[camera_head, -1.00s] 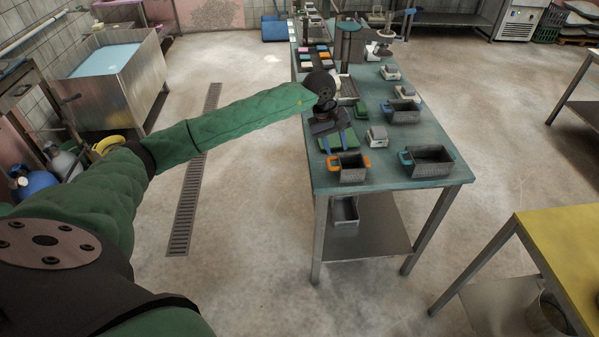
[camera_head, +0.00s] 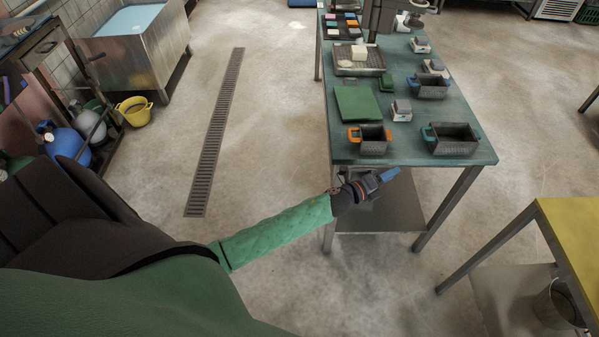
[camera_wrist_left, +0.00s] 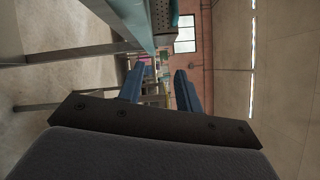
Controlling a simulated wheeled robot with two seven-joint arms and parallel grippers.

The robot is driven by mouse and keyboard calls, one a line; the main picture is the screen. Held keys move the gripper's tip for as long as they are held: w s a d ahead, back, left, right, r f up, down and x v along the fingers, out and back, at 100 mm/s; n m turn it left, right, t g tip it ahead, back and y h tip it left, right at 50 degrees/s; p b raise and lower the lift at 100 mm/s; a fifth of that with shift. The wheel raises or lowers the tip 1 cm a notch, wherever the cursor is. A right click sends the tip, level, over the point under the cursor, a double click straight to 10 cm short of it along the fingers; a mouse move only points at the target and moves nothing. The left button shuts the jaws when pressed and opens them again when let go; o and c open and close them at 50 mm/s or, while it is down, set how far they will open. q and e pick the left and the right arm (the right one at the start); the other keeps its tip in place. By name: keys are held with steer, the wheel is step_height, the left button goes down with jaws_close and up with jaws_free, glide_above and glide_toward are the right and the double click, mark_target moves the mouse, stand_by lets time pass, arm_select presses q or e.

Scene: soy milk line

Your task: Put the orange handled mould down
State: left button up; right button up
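The orange handled mould (camera_head: 372,140) is a grey box standing upright on the green table top (camera_head: 345,155), at its front left corner. Its orange handle faces left. My left gripper (camera_head: 384,176) is in front of the table's near edge and lower than the mould, apart from it. In the left wrist view its two blue fingers (camera_wrist_left: 160,88) stand apart with nothing between them. A perforated grey mould (camera_wrist_left: 160,14) shows at the top of that view, partly cut off. My right gripper is not in view.
A green board (camera_head: 357,103) and a small scale-like box (camera_head: 401,110) lie behind. A yellow table (camera_head: 575,235) is at right.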

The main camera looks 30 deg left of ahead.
arm_select(q)
steer(key=s+a+f+n+g+y, duration=0.2)
steer(key=s+f+n+y, duration=0.1)
steer(key=s+f+n, duration=0.4)
steer(key=s+a+f+n+g+y, duration=0.25)
steer(key=s+f+n, duration=0.2)
steer(key=f, duration=0.55)
steer(key=s+a+f+n+g+y, duration=0.2)
steer(key=s+f+n+y, duration=0.2)
steer(key=s+f+n, duration=0.3)
steer(key=s+d+f+n+g, duration=0.1)
steer(key=s+f+n+g, duration=0.2)
steer(key=s, duration=0.9)
steer(key=s+d+f+n+g+h, duration=0.1)
steer(key=s+f+n+g, duration=0.2)
steer(key=s+f, duration=0.6)
steer(key=s+g, duration=0.2)
steer(key=shift+s+f+g, duration=0.35)
steer(key=shift+s, duration=0.05)
